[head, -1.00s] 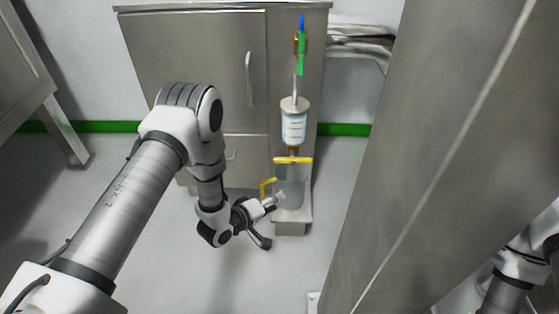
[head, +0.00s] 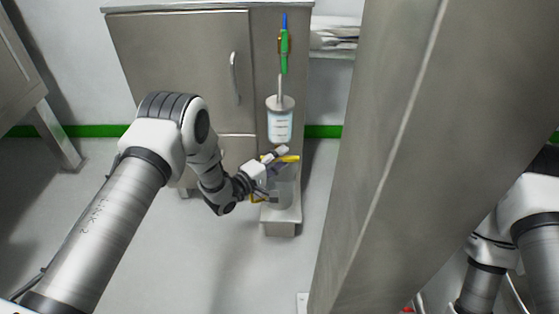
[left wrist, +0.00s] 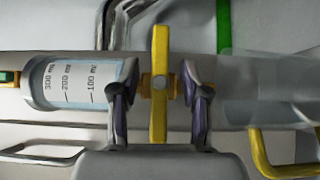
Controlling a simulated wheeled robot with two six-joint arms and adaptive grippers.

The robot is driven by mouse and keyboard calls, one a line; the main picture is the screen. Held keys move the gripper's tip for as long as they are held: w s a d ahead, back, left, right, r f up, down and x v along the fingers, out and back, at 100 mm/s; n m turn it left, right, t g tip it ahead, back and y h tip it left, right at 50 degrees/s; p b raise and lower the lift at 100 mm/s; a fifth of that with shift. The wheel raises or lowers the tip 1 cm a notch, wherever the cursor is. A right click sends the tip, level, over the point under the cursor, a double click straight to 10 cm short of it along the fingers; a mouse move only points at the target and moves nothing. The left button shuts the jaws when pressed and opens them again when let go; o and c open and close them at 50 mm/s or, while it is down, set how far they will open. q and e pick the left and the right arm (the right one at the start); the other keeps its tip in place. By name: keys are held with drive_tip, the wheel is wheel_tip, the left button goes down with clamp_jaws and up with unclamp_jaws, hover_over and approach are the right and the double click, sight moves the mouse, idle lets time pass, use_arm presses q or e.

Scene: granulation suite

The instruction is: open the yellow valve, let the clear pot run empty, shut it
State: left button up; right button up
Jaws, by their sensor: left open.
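The yellow valve (head: 291,158) sits under the clear pot (head: 280,124), above a clear jug (head: 284,192). In the left wrist view its yellow handle (left wrist: 159,60) lies crosswise to the pipe line. The clear pot (left wrist: 75,82) there shows volume marks; I cannot tell its liquid level. My left gripper (head: 276,170) is at the valve and partly hides it in the head view. In the left wrist view its open fingers (left wrist: 158,100) stand on either side of the handle, with gaps visible. My right gripper is not in view; only part of my right arm shows.
A green-handled valve (head: 285,52) with a blue part above it is on the line over the pot. The jug has a yellow handle (left wrist: 262,150) and stands on a small ledge (head: 281,229). A steel cabinet (head: 180,60) is behind. A large grey panel fills the right.

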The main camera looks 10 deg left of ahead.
use_arm(q)
clamp_jaws()
drive_tip(key=shift+f, duration=0.1)
drive_tip(key=n+t+h+b, duration=0.1)
drive_tip(key=n+t+b, duration=0.1)
drive_tip(key=n+t, duration=0.1)
drive_tip(key=shift+f+n, duration=0.1)
drive_tip(key=shift+n, duration=0.4)
drive_tip(key=n+t, duration=0.2)
drive_tip(key=n+t+y+b, duration=0.1)
drive_tip(key=n+t, duration=0.1)
drive_tip(key=n, duration=0.1)
drive_tip(key=shift+y, duration=0.3)
drive_tip(key=n+t+y, duration=0.1)
drive_tip(key=n, duration=0.1)
drive_tip(key=n+t+y, duration=0.1)
drive_tip(key=n, duration=0.1)
drive_tip(key=shift+n+t+y, duration=0.4)
drive_tip(key=n+t+y, duration=0.1)
drive_tip(key=n+y, duration=0.3)
drive_tip(key=n, duration=0.1)
drive_tip(key=n+t+y, duration=0.1)
drive_tip(key=n+y, duration=0.4)
drive_tip(key=shift+n+p, duration=0.3)
drive_tip(key=shift+p, duration=0.1)
drive_tip(key=shift+n+y, duration=0.4)
drive_tip(key=shift+y, duration=0.3)
